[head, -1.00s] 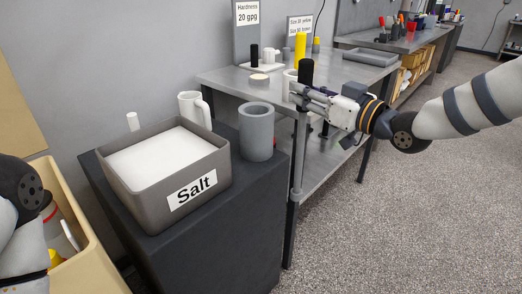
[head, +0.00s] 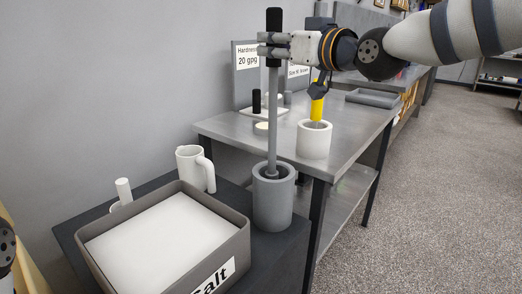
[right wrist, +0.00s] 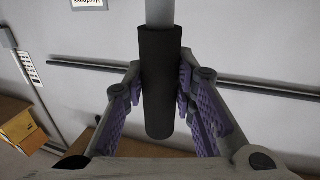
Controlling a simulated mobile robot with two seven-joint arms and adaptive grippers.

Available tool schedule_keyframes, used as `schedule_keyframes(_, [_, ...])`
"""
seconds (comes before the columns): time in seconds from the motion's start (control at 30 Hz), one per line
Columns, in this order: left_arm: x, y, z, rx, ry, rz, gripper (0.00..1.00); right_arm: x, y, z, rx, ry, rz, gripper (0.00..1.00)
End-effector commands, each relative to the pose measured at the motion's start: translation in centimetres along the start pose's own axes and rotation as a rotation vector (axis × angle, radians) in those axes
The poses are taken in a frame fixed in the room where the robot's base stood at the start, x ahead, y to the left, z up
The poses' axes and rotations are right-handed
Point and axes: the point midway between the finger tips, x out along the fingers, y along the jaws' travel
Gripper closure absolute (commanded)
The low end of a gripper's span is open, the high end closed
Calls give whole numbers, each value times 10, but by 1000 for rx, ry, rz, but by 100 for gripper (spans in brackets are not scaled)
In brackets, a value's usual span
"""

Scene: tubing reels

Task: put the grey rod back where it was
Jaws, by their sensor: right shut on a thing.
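My right gripper (head: 274,44) is shut on the black handle (head: 274,20) of the grey rod (head: 273,115). The rod hangs upright, and its lower end shows at the mouth of the grey cylindrical holder (head: 273,205). How deep it reaches inside is hidden by the holder's wall. In the right wrist view the black handle (right wrist: 160,85) sits between the purple-padded fingers, with the grey shaft (right wrist: 160,12) beyond it. My left gripper is out of view; only a bit of my left arm shows at the left edge.
A grey salt bin (head: 240,250) and a white jug (head: 195,170) stand left of the holder on a dark stand. A metal table (head: 225,129) to the right bears a white cup (head: 314,142) with a yellow-handled item (head: 318,108). Open floor lies at right.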

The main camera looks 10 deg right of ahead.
Motion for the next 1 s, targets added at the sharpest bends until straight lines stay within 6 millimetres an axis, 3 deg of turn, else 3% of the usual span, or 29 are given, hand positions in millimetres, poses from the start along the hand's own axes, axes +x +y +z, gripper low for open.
schedule_keyframes(0.23, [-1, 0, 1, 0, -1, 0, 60, -2, 0, 52, 2, 1, 1, 100])
schedule_keyframes(0.57, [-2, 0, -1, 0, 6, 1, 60, -2, 0, 102, 1, 4, 1, 100])
schedule_keyframes(0.9, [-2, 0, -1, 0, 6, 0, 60, -2, 0, 108, -1, 6, 1, 100])
schedule_keyframes(0.93, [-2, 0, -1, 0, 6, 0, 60, -2, 0, 109, -1, 5, 1, 73])
schedule_keyframes(1.0, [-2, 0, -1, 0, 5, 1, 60, -2, 0, 109, -1, 5, 1, 57])
